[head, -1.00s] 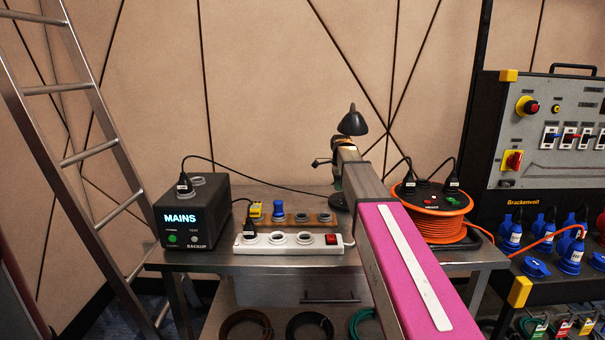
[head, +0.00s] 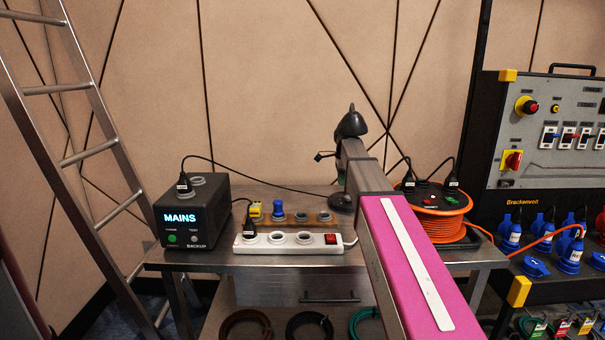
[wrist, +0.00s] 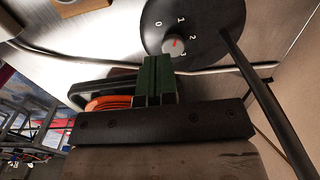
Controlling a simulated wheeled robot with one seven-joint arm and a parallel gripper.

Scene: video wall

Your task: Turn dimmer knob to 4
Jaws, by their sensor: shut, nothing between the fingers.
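In the wrist view the dimmer knob (wrist: 173,46) is a small grey knob with a red mark, on a round black base (wrist: 220,20). White numbers 0, 1, 2 and 3 show around it. The red mark seems to point toward 2; the 4 is not visible. My gripper (wrist: 158,62) has its green-padded fingers shut with nothing between them. Its tips are close to the knob's lower left side in the picture; I cannot tell whether they touch. In the head view the black base (head: 341,202) shows beside my arm, which hides the knob.
A white power strip (head: 287,244) and a mains box (head: 193,241) stand left on the metal table (head: 250,263). An orange cable reel (head: 437,224) stands right of my arm.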

